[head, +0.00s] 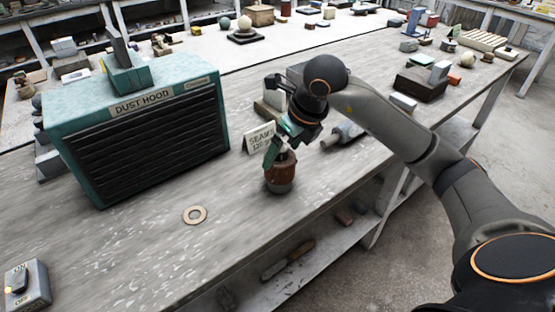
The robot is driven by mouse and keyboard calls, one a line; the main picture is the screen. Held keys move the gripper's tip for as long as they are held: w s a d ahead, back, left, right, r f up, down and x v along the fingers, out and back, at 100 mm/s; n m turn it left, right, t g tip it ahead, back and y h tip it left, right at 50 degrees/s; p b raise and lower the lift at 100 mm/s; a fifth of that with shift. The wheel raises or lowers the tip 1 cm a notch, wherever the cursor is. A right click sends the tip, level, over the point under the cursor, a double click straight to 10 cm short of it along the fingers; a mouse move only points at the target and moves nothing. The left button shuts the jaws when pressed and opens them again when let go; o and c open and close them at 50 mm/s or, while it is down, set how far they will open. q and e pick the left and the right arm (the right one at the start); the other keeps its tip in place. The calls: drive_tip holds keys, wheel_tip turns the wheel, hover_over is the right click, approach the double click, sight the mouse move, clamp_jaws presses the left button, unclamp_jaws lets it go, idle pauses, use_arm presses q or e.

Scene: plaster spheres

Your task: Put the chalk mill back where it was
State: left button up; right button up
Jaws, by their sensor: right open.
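A brown, ribbed cylinder with a dark grey lower part, which looks like the chalk mill (281,175), stands upright on the grey worktable near its front edge. My right gripper (279,152) comes down from above and is open at the top of the mill. A green-tipped finger shows at the mill's upper left; the other finger is hard to make out, and whether either touches the mill I cannot tell. The mill's top is partly hidden by the gripper. My left gripper is not in view.
A teal dust hood (135,130) stands to the left. A flat tan ring (195,215) lies in front of it, with a switch box (27,287) at the lower left. A small sign (258,139) stands behind the mill. The table between ring and mill is clear.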

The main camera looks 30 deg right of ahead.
drive_tip(key=v, duration=0.4)
drive_tip(key=shift+s+r, duration=0.1)
drive_tip(key=shift+r, duration=0.25)
drive_tip(key=shift+s+d+r, duration=0.1)
drive_tip(key=shift+s+r, duration=0.15)
drive_tip(key=shift+r, duration=0.2)
idle(1.0)
